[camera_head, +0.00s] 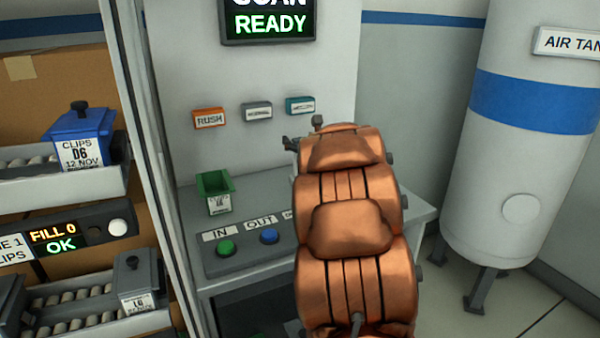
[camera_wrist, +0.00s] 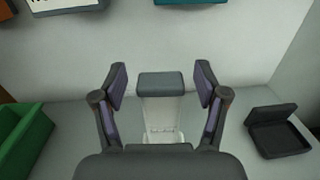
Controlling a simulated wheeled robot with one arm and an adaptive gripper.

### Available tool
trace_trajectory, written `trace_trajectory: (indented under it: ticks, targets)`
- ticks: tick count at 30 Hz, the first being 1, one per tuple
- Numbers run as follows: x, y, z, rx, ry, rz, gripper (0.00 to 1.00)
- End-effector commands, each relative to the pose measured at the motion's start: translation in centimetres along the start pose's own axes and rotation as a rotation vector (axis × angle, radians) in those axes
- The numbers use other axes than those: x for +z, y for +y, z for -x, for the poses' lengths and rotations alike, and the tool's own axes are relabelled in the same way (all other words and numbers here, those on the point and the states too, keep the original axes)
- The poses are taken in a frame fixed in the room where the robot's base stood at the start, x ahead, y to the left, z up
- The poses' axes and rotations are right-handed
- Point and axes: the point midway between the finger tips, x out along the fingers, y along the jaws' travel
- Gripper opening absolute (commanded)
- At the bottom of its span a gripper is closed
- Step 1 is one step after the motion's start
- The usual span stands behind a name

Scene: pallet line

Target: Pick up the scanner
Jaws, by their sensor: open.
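The likely scanner (camera_wrist: 160,112), a pale upright body with a dark grey top, stands on the grey counter in the wrist view. My gripper (camera_wrist: 160,82) is open, with one finger on each side of it and a visible gap to each. Its lower end is partly hidden by my gripper's body. In the head view my copper-coloured arm hides the scanner and most of my gripper.
A green bin (camera_wrist: 22,140) stands left on the counter, also in the head view (camera_head: 215,192). A dark open case (camera_wrist: 277,138) lies to the right. Green (camera_head: 225,247) and blue (camera_head: 269,237) buttons sit on the front panel. A wall rises behind.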

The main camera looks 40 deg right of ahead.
Motion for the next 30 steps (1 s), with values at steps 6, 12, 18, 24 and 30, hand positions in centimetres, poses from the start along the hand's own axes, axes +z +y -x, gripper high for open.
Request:
trace_trajectory:
  ticks: [6,12,18,24,30]
  targets:
    - [-0.06,-0.02,-0.02,0.0,0.001,0.0,0.73]
    - [-0.06,-0.03,-0.01,-0.001,0.001,0.0,0.52]
    - [-0.07,-0.03,-0.01,0.0,0.001,0.0,0.31]
    - [-0.08,-0.03,-0.01,0.0,0.001,0.0,0.1]
    - [-0.08,-0.03,-0.01,0.0,0.001,0.0,0.0]
